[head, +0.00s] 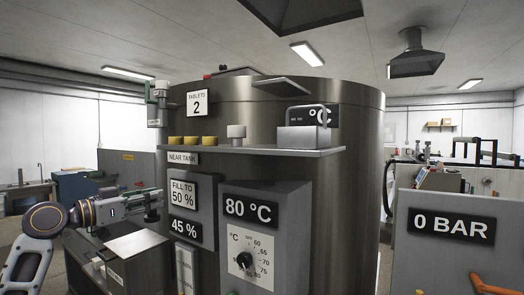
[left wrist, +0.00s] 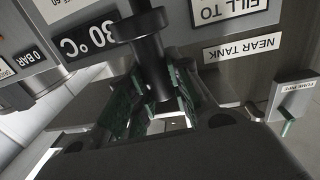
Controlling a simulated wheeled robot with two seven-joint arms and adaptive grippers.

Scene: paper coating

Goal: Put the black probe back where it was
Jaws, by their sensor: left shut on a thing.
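The black probe (left wrist: 146,50), a dark cylinder with a wider collar, stands between the green-padded fingers of my left gripper (left wrist: 150,100) in the left wrist view. In the head view my left gripper (head: 152,205) reaches in from the left and is shut on the probe (head: 152,215), which shows only as a small dark piece. It is held in the air left of the tank's FILL TO 50 % panel (head: 193,195), below the shelf. The probe's lower end is hidden by the gripper in the left wrist view. My right gripper is not in view.
The large steel tank (head: 355,160) fills the middle. Its shelf (head: 265,152) carries yellow caps (head: 192,141), a pale knob-like piece (head: 236,136) and a metal box with a handle (head: 303,136). The 80 °C dial box (head: 286,240) juts out below. A 0 BAR cabinet (head: 450,255) stands right.

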